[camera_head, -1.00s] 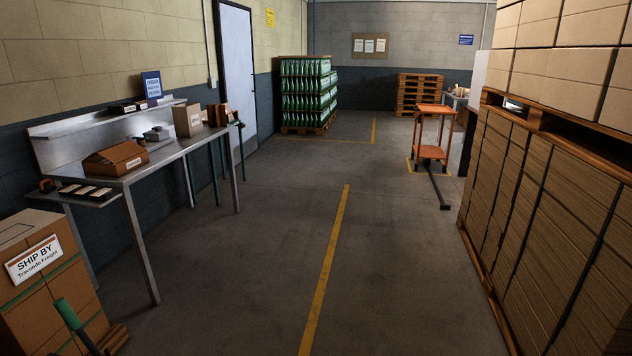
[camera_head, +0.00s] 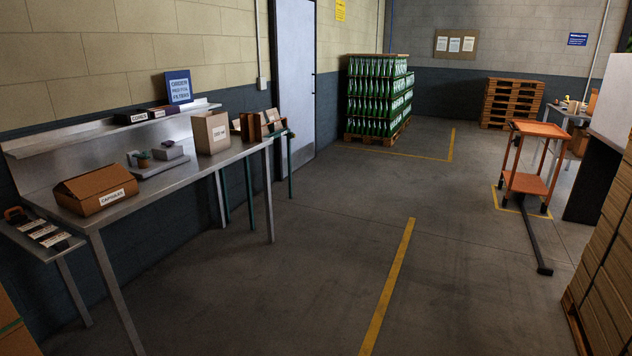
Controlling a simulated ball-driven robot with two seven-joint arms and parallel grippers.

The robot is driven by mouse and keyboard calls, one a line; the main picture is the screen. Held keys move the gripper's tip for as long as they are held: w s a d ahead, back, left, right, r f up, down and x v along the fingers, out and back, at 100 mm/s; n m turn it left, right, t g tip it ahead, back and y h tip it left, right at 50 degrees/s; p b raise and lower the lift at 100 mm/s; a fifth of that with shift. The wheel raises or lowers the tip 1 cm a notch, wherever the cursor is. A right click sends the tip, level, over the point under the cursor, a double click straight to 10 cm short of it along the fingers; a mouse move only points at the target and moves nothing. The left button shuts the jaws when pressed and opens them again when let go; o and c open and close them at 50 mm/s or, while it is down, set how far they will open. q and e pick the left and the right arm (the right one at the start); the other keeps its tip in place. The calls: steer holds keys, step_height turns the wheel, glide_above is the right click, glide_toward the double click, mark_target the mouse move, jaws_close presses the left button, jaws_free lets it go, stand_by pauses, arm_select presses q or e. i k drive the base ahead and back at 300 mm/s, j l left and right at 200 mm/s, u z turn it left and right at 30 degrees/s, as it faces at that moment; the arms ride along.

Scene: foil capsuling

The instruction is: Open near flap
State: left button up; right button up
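The task names a near flap. A brown cardboard box labelled CAPSULES (camera_head: 97,190) stands at the near left end of the metal workbench (camera_head: 180,186). Its top looks closed, with sloping flaps. A taller cardboard carton (camera_head: 211,133) stands further along the bench; I cannot tell how its flaps lie. I cannot tell from the picture which box the flap belongs to. Neither of my grippers shows in the head view.
A low side shelf (camera_head: 40,236) with labelled items adjoins the bench's near end. A pallet of green bottles (camera_head: 378,98) stands by the back wall. An orange cart (camera_head: 530,167) and stacked cartons (camera_head: 612,265) are on the right. The middle floor is clear.

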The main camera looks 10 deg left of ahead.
mark_target(87, 186)
steer(key=i+j+u, duration=0.25)
steer(key=i, duration=0.3)
steer(key=i+j+u, duration=0.15)
steer(key=i+u, duration=0.15)
steer(key=i, duration=0.25)
